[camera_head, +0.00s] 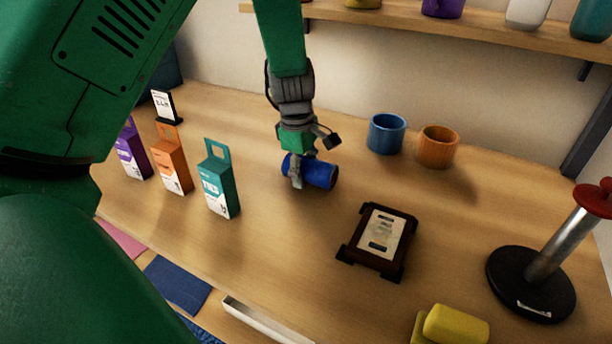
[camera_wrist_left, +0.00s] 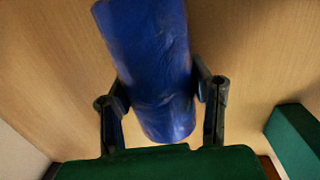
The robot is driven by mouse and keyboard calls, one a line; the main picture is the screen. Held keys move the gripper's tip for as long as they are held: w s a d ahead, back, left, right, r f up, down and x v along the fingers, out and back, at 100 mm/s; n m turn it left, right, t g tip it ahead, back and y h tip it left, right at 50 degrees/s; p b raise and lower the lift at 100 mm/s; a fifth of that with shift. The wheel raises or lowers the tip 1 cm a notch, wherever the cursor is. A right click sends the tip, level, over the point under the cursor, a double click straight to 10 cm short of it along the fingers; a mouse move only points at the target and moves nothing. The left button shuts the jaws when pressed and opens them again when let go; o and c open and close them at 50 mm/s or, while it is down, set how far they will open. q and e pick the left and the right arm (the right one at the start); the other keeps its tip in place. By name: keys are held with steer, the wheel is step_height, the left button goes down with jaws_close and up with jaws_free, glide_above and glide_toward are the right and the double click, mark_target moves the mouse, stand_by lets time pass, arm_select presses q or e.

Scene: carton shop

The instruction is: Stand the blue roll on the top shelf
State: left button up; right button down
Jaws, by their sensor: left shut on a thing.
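The blue roll (camera_head: 319,174) lies on its side at the wooden counter, under my left gripper (camera_head: 308,171). I cannot tell whether it touches the counter. In the left wrist view the blue roll (camera_wrist_left: 155,65) runs lengthwise between the two fingers of my left gripper (camera_wrist_left: 160,92), which is shut on it around its middle. The top shelf (camera_head: 480,28) is a wooden board on the back wall, with several coloured containers on it. My right gripper is not in view.
A blue cup (camera_head: 386,134) and an orange cup (camera_head: 437,147) stand behind the roll. Purple, orange and teal cartons (camera_head: 218,182) stand at the left. A dark framed card (camera_head: 380,238) and a black-based stand (camera_head: 530,285) are at the right. Bare counter surrounds the roll.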

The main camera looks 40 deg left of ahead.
arm_select(q)
steer(key=shift+w+f, duration=0.15)
steer(key=shift+f, duration=0.35)
steer(key=o, duration=1.4)
steer(key=shift+f, duration=0.1)
steer(key=shift+c, duration=0.2)
steer(key=r, duration=0.4)
steer(key=r+p, duration=0.1)
steer(key=r, duration=0.3)
steer(key=s+r+p, duration=0.1)
steer(key=r, duration=0.3)
steer(key=shift+s+a+r, duration=0.1)
steer(key=shift+a+r, duration=0.05)
steer(key=shift+a, duration=0.2)
